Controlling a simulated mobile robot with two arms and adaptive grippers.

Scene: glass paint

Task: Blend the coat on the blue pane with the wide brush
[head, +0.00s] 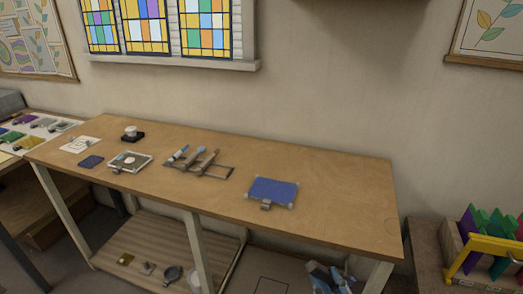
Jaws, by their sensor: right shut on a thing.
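The blue pane (272,190) lies flat on the right half of the wooden table (335,190), with small pale pieces at its corners and a grey clip at its front edge. My left gripper is out of view.
A framed tray (130,161), a small dark blue pad (91,161), a white sheet (81,145) and a dark-based pot (132,134) stand on the left. Small items lie on the lower shelf (150,235). A yellow rack of coloured panes (490,249) stands at right. The table's right end is clear.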

